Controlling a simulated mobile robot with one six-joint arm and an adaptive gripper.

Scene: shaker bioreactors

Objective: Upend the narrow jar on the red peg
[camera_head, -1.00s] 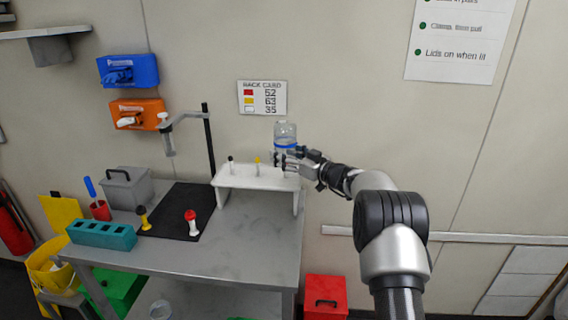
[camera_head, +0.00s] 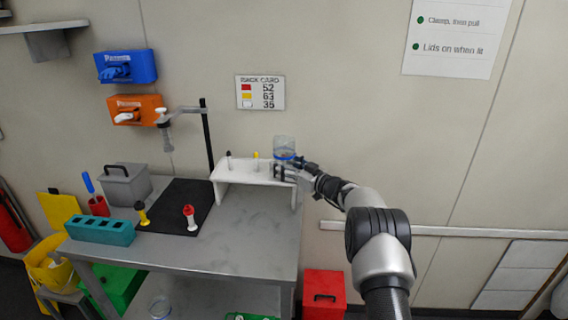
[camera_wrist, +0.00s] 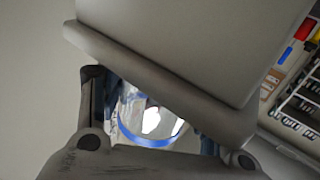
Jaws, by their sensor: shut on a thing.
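The clear jar (camera_head: 284,145) with a blue band is above the right end of the white rack (camera_head: 238,177). It also shows between the fingers in the wrist view (camera_wrist: 133,108). My gripper (camera_head: 284,167) is shut on the jar near the blue band, reaching in from the right. The jar looks roughly upright in line; which end is up is hard to tell. No red peg shows; the rack's right end is partly hidden by my gripper.
A rack card (camera_head: 260,92) hangs on the wall behind. A clamp stand (camera_head: 207,135) rises left of the rack. A black mat (camera_head: 178,205) bears a red-topped piece (camera_head: 190,217) and a yellow one (camera_head: 142,213). The bench front (camera_head: 235,240) is clear.

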